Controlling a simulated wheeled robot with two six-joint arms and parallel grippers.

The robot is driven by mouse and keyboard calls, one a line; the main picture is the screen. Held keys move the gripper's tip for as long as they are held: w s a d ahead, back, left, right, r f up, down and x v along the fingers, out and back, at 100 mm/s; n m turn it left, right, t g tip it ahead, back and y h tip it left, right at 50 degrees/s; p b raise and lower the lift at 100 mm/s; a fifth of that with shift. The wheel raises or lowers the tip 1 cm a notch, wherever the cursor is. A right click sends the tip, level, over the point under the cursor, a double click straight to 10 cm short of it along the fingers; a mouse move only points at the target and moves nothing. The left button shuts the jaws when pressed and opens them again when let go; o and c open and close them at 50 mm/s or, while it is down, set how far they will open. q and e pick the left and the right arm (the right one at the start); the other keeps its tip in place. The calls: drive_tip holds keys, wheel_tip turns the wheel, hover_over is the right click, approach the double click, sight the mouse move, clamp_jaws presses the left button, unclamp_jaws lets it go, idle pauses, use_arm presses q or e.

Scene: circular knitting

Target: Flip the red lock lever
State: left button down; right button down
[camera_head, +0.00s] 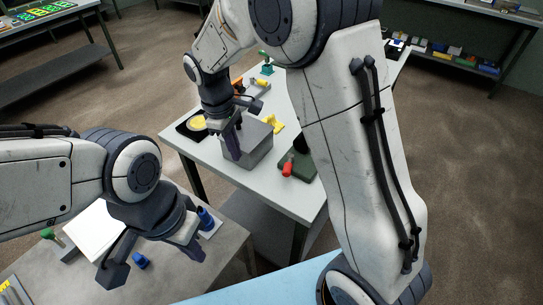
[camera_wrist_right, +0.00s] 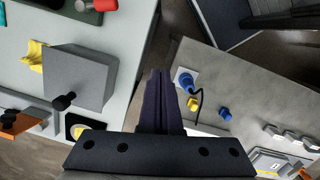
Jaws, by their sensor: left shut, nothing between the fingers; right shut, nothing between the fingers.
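The red lever (camera_head: 287,168) is on a dark green base (camera_head: 303,171) near the right front of the white table, partly hidden behind my right arm. In the right wrist view, the red part (camera_wrist_right: 104,5) is cut by the top edge. My right gripper (camera_head: 236,155) is shut and empty, pointing down beside the front of a grey box, left of the lever and apart from it. Its closed fingers also show in the right wrist view (camera_wrist_right: 158,75). My left gripper (camera_head: 194,250) is shut and empty above the grey table at the lower left.
The grey box (camera_head: 258,148) stands between my right gripper and the lever. Yellow parts (camera_head: 274,123) and a black square with a yellow disc (camera_head: 197,123) lie behind. The grey table holds blue parts (camera_head: 140,261). A gap separates the tables.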

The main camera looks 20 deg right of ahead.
sight(289, 165)
drive_tip(key=w+d+f+n+h, duration=0.1)
drive_tip(key=w+d+f, duration=0.7)
drive_tip(key=w, duration=0.1)
drive_tip(key=shift+g, duration=0.4)
drive_tip(key=p+x, duration=0.2)
drive_tip(key=x, duration=0.7)
drive_tip(key=shift+s, duration=0.2)
drive_tip(key=d+p, duration=0.1)
drive_tip(key=s+d+p, duration=0.1)
drive_tip(key=shift+s+d+r, duration=0.2)
drive_tip(key=shift+s+d, duration=0.05)
drive_tip(key=shift+s+d+p, duration=0.2)
drive_tip(key=shift+d+p, duration=0.2)
